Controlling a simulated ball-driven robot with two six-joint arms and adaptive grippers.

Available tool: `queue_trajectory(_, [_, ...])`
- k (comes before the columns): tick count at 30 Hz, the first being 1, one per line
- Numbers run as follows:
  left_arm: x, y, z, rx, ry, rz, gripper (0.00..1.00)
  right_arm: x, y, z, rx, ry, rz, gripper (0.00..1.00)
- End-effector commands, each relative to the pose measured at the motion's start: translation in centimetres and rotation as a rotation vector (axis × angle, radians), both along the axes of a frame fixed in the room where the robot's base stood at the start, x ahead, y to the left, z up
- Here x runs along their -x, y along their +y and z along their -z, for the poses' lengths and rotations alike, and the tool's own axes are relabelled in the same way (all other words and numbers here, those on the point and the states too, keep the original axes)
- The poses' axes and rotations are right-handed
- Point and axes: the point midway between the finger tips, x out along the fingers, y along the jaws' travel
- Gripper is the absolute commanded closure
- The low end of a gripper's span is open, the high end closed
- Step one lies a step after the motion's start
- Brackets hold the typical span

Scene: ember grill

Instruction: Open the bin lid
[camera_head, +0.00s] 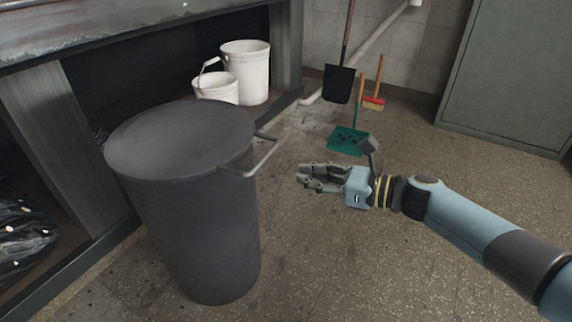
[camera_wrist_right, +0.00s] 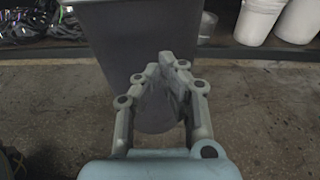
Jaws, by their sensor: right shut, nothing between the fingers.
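A dark grey round bin (camera_head: 200,225) stands upright on the floor left of centre in the head view, with its flat lid (camera_head: 180,138) shut on top. A light metal handle (camera_head: 266,155) sticks out from the bin's right side near the rim. My right gripper (camera_head: 302,177) is shut and empty, to the right of the bin and a little apart from the handle. In the right wrist view, the fingers (camera_wrist_right: 167,62) point at the bin's dark side (camera_wrist_right: 135,40). The lid and handle are not clear there. My left gripper is not in view.
White buckets (camera_head: 246,70) stand on the shelf under the counter (camera_head: 130,22) behind the bin. A shovel (camera_head: 339,84), a green dustpan (camera_head: 346,140) and a red brush (camera_head: 373,103) are at the back. A grey cabinet (camera_head: 510,75) stands at right. The floor around my right gripper is clear.

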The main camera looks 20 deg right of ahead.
Motion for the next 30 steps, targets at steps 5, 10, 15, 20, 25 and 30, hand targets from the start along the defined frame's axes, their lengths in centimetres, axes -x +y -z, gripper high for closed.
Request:
queue_trajectory(5, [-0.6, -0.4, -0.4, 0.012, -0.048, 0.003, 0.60, -2.9, 2.8, 1.1, -0.003, 0.002, 0.002, 1.00])
queue_trajectory(10, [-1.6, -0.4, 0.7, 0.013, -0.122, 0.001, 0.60, -4.3, 4.0, 0.0, 0.002, -0.001, 0.000, 1.00])
queue_trajectory(15, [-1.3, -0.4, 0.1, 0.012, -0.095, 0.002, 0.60, -4.0, 3.6, -2.2, 0.002, -0.001, 0.000, 1.00])
queue_trajectory(20, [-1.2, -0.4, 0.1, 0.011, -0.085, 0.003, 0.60, -3.9, 3.5, -2.9, 0.001, 0.002, 0.001, 1.00])
queue_trajectory(25, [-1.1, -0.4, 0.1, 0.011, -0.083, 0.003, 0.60, -3.8, 3.5, -2.9, 0.001, 0.002, 0.001, 1.00])
queue_trajectory(30, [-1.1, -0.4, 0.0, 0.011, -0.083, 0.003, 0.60, -3.8, 3.5, -2.9, 0.001, 0.002, 0.001, 1.00])
